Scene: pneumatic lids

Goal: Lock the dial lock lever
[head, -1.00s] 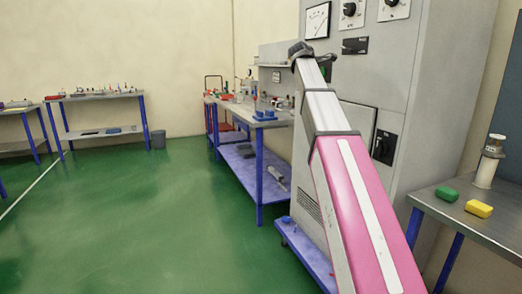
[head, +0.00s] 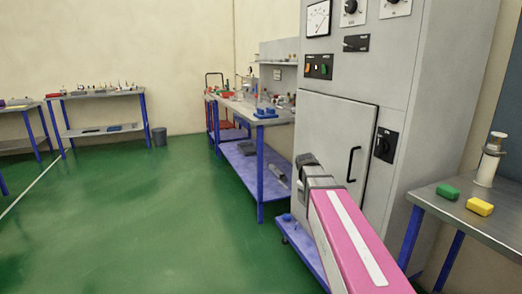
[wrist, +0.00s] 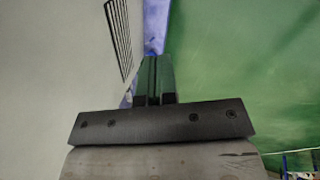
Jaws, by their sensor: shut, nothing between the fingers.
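A grey cabinet (head: 430,90) stands on the right in the head view. A black plate with a dial-like lever (head: 385,145) is on its front, right of the closed door; this may be the dial lock lever. A smaller black plate with a lever (head: 356,43) is higher up. My gripper (wrist: 152,62) is shut and empty in the wrist view, beside the cabinet's vented side, with green floor to the right. In the head view my arm ends low, left of the door; the fingers are hidden there. The gripper touches neither lever.
The cabinet door (head: 335,135) has a black handle (head: 353,164). A workbench (head: 265,119) stands behind the cabinet to the left. A side table (head: 475,218) at right holds a green block (head: 448,191), a yellow block (head: 480,206) and a cylinder (head: 489,160). Green floor is open at left.

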